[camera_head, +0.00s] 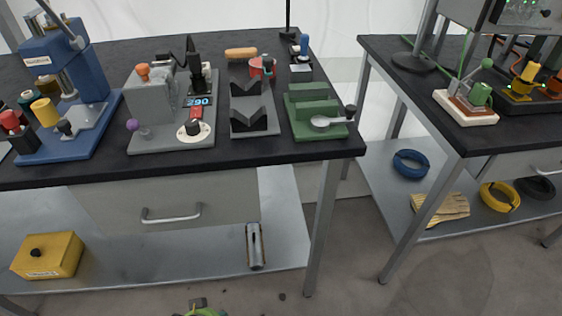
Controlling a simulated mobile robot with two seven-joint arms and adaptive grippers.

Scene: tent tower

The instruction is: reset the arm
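Neither of my grippers shows in the head view. The task names an arm, and no arm of mine can be made out. On the black-topped left bench (300,150) stand a blue press (68,85) with a lever on top, a grey device (165,105) with an orange knob and a small display, a grey V-block fixture (252,105), and a green stepped fixture (308,108). A silver spoon-shaped piece with a dark knob (325,122) lies at the green fixture's right side.
A second bench (440,115) at right holds a white-based lever switch (467,105). A yellow box (48,255) sits under the left bench. Floor (350,250) shows between the benches.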

